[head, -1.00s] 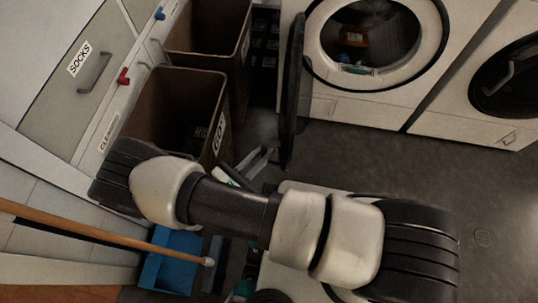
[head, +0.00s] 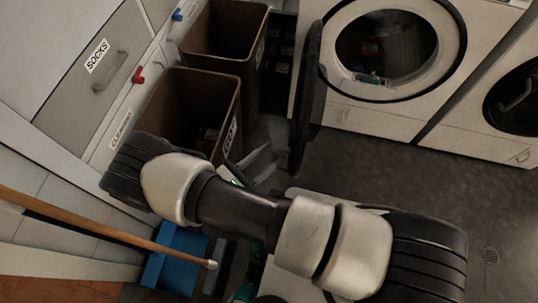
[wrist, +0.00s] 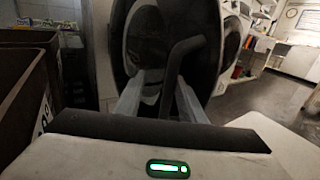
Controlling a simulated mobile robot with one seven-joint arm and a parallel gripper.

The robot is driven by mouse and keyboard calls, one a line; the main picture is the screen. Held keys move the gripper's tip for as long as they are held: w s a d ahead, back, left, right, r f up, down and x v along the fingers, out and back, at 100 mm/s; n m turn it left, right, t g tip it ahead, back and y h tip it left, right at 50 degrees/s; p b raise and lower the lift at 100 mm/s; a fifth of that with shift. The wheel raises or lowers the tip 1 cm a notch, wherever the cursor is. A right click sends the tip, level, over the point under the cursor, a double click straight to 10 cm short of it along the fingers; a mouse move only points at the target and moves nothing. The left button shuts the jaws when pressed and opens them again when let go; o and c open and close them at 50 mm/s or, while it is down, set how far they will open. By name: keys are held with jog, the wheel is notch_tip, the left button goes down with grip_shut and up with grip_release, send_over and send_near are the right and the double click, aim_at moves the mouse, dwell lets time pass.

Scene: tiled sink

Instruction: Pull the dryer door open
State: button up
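The dryer (head: 350,112) stands at top centre in the head view, with its round opening uncovered. Its dark door (head: 308,100) is swung open, seen nearly edge-on left of the opening. In the wrist view the door (wrist: 140,15) fills the centre, with a dark bent handle (wrist: 180,62) on it. My gripper (head: 262,165) is beside the door's lower left in the head view. In the wrist view my gripper (wrist: 162,85) has its two pale fingers apart, with the lower part of the handle showing between them. I cannot tell whether they touch it.
Two brown bins (head: 195,105) (head: 225,35) stand left of the door, close to my gripper. A closed front-loading machine (head: 475,130) stands right of the dryer. A wooden pole (head: 110,230) and blue dustpan (head: 175,258) are at lower left. Floor at right is clear.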

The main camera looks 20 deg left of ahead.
jog(key=shift+a, duration=0.1)
jog(key=v, duration=1.7)
jog(key=shift+s+p, duration=0.2)
jog(key=shift+p, duration=0.15)
